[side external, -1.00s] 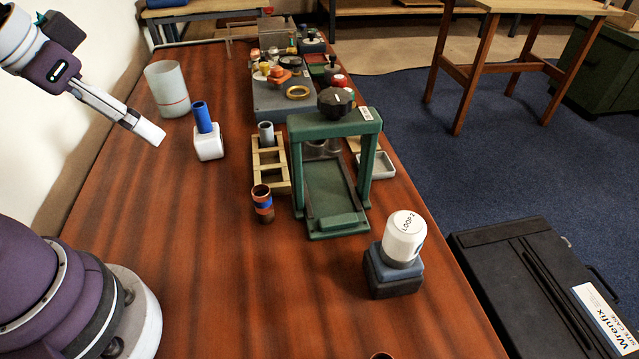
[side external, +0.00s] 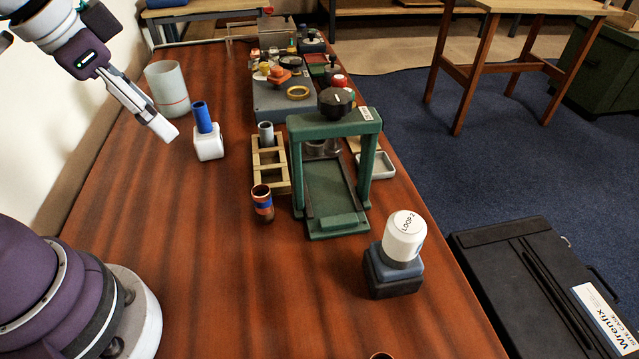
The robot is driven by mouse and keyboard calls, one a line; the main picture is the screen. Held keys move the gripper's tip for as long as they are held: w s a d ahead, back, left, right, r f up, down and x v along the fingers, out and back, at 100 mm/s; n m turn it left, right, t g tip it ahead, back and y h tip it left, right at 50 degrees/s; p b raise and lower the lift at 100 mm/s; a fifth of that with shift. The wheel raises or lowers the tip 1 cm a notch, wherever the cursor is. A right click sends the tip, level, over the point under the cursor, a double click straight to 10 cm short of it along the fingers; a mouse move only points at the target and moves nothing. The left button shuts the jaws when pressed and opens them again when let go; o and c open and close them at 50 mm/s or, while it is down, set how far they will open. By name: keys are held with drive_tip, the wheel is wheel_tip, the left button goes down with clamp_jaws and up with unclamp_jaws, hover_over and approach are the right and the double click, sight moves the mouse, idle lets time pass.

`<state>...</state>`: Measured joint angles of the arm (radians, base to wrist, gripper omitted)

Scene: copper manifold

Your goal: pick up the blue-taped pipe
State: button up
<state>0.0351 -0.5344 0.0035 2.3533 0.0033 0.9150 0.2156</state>
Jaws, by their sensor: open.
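A short copper pipe with a blue band (side external: 263,204) stands upright on the wooden table, in front of a wooden rack and left of a green press frame. My gripper (side external: 165,133) is in the air at the upper left, well apart from the pipe. It points down and to the right, near a white block with a blue cylinder. Its fingers overlap in this view, and I see nothing held between them; it is open.
The wooden rack (side external: 272,165) holds a grey tube. The green press frame (side external: 335,175), a white-capped "LOOP 2" bottle (side external: 404,238), the white block (side external: 208,146) and a translucent cylinder (side external: 167,88) stand around. The table's left-centre (side external: 170,235) is clear.

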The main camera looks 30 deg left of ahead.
drive_tip(key=w+d+f+m+g, duration=0.2)
drive_tip(key=w+f+m, duration=0.1)
drive_tip(key=w+m, duration=0.25)
drive_tip(key=m+g, duration=0.3)
drive_tip(key=m, duration=0.5)
hover_over(264, 204)
drive_tip(key=f, duration=0.4)
drive_tip(key=w+f, duration=0.1)
drive_tip(key=f, duration=0.1)
drive_tip(key=shift+a+f, duration=0.2)
drive_tip(key=shift+a, duration=0.15)
drive_tip(key=f, duration=1)
drive_tip(key=shift+s+a+f, duration=0.1)
drive_tip(key=shift+a+f, duration=0.1)
drive_tip(key=shift+f, duration=0.1)
clamp_jaws()
